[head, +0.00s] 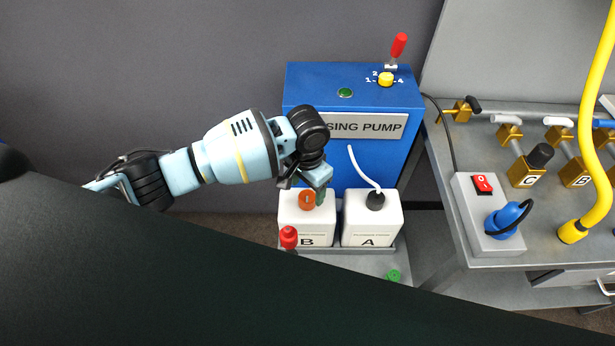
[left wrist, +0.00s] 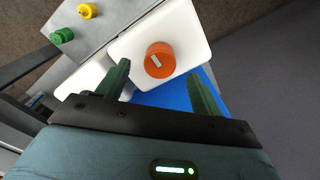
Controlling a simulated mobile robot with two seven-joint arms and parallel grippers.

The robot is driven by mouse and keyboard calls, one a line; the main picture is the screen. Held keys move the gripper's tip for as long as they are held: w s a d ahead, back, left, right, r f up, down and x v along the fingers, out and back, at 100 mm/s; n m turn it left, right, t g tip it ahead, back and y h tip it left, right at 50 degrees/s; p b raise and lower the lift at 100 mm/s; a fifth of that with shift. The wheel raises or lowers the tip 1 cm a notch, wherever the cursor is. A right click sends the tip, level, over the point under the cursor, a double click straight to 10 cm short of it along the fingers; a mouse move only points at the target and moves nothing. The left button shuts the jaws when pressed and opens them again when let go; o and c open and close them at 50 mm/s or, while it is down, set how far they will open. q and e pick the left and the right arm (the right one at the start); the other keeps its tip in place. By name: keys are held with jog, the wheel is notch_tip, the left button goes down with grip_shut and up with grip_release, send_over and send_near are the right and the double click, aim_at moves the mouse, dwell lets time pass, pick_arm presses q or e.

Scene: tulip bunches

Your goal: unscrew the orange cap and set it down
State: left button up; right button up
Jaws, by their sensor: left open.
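The orange cap (head: 307,201) sits on top of the white container marked B (head: 300,222), at the foot of the blue dosing pump (head: 355,90). In the left wrist view the orange cap (left wrist: 160,60) has a pale bar across its top and lies just beyond the fingertips. My left gripper (head: 316,192) is above and beside the cap in the head view, with its fingers partly hidden. In the left wrist view its two green fingers (left wrist: 160,80) are spread, with nothing between them. My right gripper is not in view.
White container A (head: 371,222) stands right of B, with a tube in its black cap (head: 375,200). A red knob (head: 289,236) and a green knob (head: 393,275) are near the front. A bench (head: 445,200) with valves and a switch box (head: 488,213) is at right.

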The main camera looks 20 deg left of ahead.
aim_at(307, 196)
pick_arm(q)
jog(key=shift+f, duration=2.25)
jog(key=c, duration=1)
